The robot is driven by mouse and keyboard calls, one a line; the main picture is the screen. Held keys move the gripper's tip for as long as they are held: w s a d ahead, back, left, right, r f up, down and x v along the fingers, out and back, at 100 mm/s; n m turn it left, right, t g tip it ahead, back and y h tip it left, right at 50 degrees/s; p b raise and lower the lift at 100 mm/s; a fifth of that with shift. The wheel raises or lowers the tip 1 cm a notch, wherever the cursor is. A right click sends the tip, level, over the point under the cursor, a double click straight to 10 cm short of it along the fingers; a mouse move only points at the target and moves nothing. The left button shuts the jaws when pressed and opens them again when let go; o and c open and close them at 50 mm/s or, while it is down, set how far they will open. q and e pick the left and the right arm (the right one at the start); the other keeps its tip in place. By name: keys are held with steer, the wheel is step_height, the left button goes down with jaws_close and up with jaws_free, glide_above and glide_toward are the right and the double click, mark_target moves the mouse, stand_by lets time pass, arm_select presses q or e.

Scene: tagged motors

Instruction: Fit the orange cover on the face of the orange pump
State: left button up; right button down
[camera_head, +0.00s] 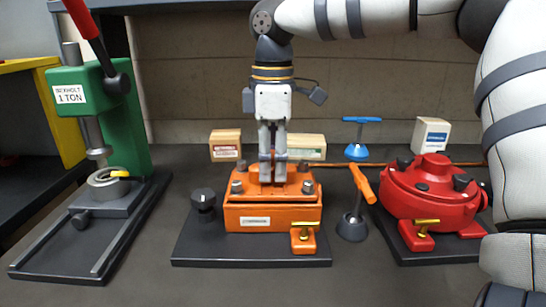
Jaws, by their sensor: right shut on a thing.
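The orange pump (262,219) is a block on a dark base plate in the middle of the bench. The orange cover (297,178) is at its upper face, with dark studs at the corners. My right gripper (272,178) points straight down from above and is shut on the middle of the cover. The fingers hide the part they hold. I cannot tell whether the cover touches the face all round. A small orange block with a brass T-handle (304,236) is at the pump's front right. My left gripper is not in view.
A dark knob (203,204) stands left of the pump. The red pump (430,195) is at the right, a green press (120,125) at the left. Small boxes (225,144) stand behind.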

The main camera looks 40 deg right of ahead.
steer(key=shift+f, duration=0.35)
steer(key=c, duration=1.1)
jaws_free()
steer(key=shift+f, duration=0.1)
steer(key=shift+r, duration=3)
step_height(320, 180, up, 12)
steer(key=shift+s+r, duration=0.1)
